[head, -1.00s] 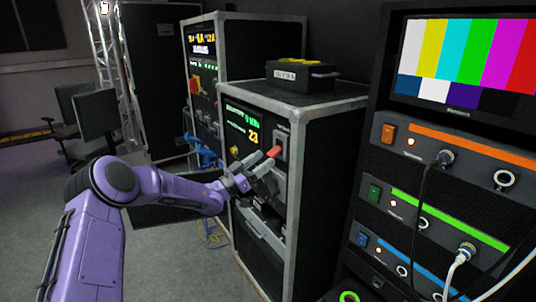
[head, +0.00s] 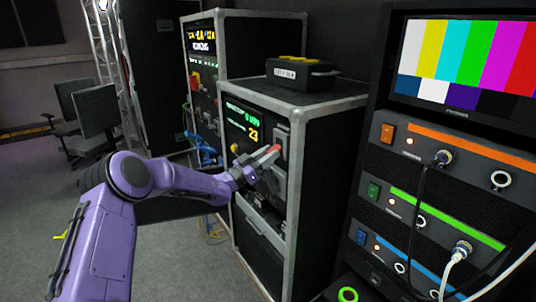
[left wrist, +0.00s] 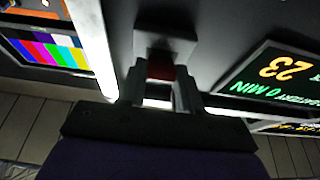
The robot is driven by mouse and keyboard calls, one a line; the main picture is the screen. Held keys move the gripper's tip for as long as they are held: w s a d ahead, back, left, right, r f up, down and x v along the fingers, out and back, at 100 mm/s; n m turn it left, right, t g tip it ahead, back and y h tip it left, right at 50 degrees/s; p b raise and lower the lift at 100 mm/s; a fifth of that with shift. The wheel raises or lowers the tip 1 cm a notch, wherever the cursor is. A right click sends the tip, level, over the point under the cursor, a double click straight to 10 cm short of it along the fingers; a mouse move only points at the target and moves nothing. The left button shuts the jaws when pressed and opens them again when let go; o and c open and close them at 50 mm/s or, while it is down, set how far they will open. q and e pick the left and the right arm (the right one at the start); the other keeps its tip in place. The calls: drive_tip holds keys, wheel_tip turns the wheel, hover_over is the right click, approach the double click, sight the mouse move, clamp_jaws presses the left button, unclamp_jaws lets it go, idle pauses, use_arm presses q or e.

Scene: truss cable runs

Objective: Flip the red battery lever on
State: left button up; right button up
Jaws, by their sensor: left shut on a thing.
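The red battery lever (head: 274,148) sits on a grey plate on the front of the black battery case (head: 325,150). It sticks out toward my left gripper (head: 267,158), whose fingers are shut on it. In the left wrist view the red lever (left wrist: 161,71) shows between the two fingers (left wrist: 160,92), below its grey mount. The fingers hide part of the lever. The case's screen (head: 243,124) beside it shows "23" and green text, upside down in the left wrist view (left wrist: 275,80). My right gripper is not in view.
A yellow-and-black box (head: 300,74) sits on the case. A taller case (head: 262,42) stands behind it. A rack (head: 450,175) with coloured switches, cables and a colour-bar monitor (head: 465,60) stands at right. Chairs (head: 97,112) stand at left.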

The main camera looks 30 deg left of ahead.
use_arm(q)
wheel_tip(320, 180, up, 4)
drive_tip(key=g+y+p, duration=0.1)
drive_tip(key=g+p, duration=0.1)
drive_tip(key=p, duration=0.3)
drive_tip(key=g+y+p, duration=0.1)
drive_tip(key=g+p, duration=0.1)
drive_tip(key=p, duration=0.3)
drive_tip(key=g+p, duration=0.2)
drive_tip(key=p, duration=0.3)
drive_tip(key=shift+s+r+g+y, duration=0.1)
drive_tip(key=shift+r+g+y, duration=0.2)
drive_tip(key=shift+y, duration=0.1)
drive_tip(key=shift+r+g+y+p, duration=0.1)
drive_tip(key=shift+g+y+p, duration=0.3)
drive_tip(key=shift+g+p, duration=0.4)
drive_tip(key=shift+w+d+r+g+y, duration=0.1)
drive_tip(key=shift+w+r+g+y, duration=0.15)
drive_tip(key=shift+g, duration=0.35)
drive_tip(key=shift+w+d+r+g+y, duration=0.15)
drive_tip(key=shift+g+y, duration=0.1)
drive_tip(key=shift+g, duration=0.35)
drive_tip(key=shift+a, duration=0.1)
drive_tip(key=o, duration=1.1)
drive_tip(key=shift+c, duration=0.2)
